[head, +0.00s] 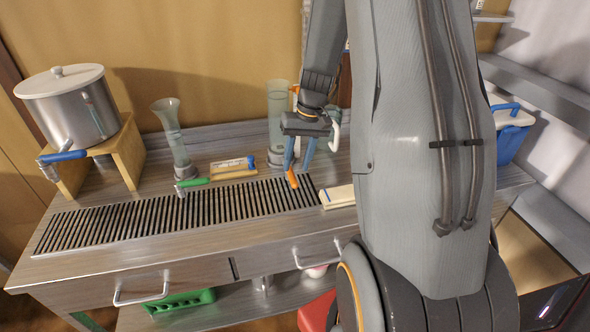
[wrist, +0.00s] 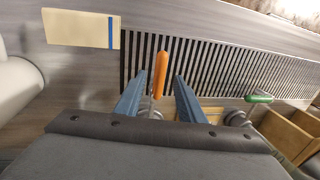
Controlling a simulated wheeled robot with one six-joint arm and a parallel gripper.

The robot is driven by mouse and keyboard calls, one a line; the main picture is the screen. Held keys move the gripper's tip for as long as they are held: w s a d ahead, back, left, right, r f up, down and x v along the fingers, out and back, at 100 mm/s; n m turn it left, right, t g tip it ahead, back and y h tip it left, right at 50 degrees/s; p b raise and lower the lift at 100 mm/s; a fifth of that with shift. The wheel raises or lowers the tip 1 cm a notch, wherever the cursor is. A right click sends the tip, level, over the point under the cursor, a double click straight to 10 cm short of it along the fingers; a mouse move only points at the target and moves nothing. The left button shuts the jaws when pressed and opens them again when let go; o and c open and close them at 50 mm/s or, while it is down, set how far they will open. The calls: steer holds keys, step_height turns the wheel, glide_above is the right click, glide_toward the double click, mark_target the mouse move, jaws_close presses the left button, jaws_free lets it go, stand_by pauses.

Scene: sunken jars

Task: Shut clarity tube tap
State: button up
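A tall clear tube (head: 279,108) stands at the back of the counter, partly behind my arm. An orange tap lever (head: 293,180) shows low in front of it and points out over the slatted drain. In the wrist view the orange lever (wrist: 160,72) lies between my two blue fingers, with a visible gap on each side. My gripper (head: 298,166) is open there, and it also shows in the wrist view (wrist: 158,82). A second, flared glass tube (head: 173,138) stands to the left with a green tap lever (head: 193,183). The orange tap's body is mostly hidden.
A steel pot (head: 72,108) with a blue-handled tap stands on a wooden stand at the left. A slatted drain (head: 170,215) runs along the counter front. A pale block (head: 338,196) lies right of the orange lever. A small card holder (head: 232,168) stands between the tubes.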

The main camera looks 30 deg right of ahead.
mark_target(293, 176)
steer(key=shift+w+a+f+p, duration=0.1)
steer(key=shift+a+f+p, duration=0.1)
steer(key=shift+f, duration=0.85)
steer(key=shift+w+a+f+p, duration=0.1)
steer(key=shift+a+f+p, duration=0.1)
steer(key=shift+f, duration=0.8)
jaws_close()
